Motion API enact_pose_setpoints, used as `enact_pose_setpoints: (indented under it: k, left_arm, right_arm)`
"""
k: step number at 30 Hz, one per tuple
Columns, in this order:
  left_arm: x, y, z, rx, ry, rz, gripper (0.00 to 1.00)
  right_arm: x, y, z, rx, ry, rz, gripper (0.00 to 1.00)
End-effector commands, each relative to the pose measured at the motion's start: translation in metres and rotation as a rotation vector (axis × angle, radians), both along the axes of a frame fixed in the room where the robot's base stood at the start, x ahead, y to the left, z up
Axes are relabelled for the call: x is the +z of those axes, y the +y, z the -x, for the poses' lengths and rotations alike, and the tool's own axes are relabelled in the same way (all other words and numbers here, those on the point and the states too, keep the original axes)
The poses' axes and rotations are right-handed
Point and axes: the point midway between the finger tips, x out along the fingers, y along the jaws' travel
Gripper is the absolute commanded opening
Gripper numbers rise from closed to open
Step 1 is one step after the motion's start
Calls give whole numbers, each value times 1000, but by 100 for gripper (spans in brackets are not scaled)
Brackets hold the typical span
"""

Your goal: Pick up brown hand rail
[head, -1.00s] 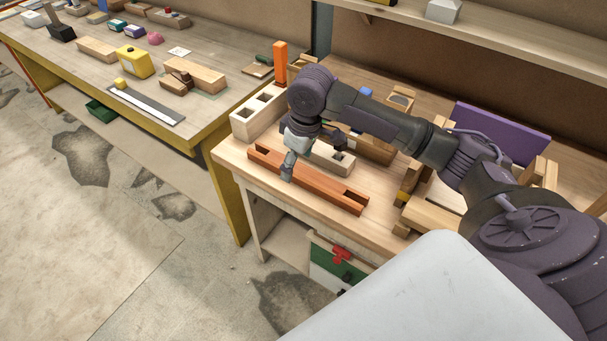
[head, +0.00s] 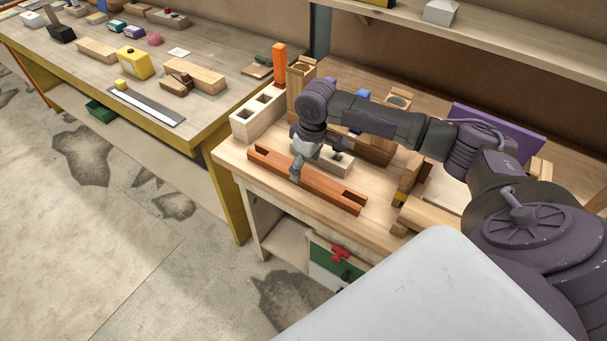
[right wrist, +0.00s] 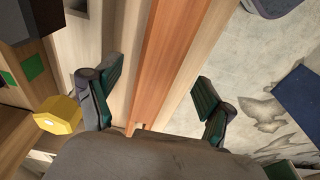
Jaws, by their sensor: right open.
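The brown hand rail (head: 331,194) is a long reddish-brown bar with notches near its ends. It lies along the front edge of the near workbench. My right gripper (head: 313,172) is over the middle of the rail, pointing down. In the right wrist view the rail (right wrist: 168,60) runs between the two spread fingers of the gripper (right wrist: 160,102), which is open and empty. Whether the fingertips reach down beside the rail I cannot tell. My left gripper is not in view.
A pale block with square holes (head: 258,112) and an upright orange post (head: 279,64) stand at the bench's left end. Wooden parts (head: 411,180) lie right of the rail. A purple panel (head: 497,133) stands behind. Floor lies open in front.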

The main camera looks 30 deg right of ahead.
Motion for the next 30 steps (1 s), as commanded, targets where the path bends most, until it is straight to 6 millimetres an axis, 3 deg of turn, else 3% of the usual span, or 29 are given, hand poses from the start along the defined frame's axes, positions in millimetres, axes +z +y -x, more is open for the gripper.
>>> enact_pose_setpoints:
  k: [6, 15, 30]
  left_arm:
    - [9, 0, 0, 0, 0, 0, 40]
    - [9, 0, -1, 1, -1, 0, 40]
    - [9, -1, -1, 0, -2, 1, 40]
  right_arm:
    - [-30, 1, -3, -1, 2, 0, 81]
    - [-36, 1, -4, 1, 0, 0, 81]
    - [-35, 1, -5, 0, -2, -1, 1]
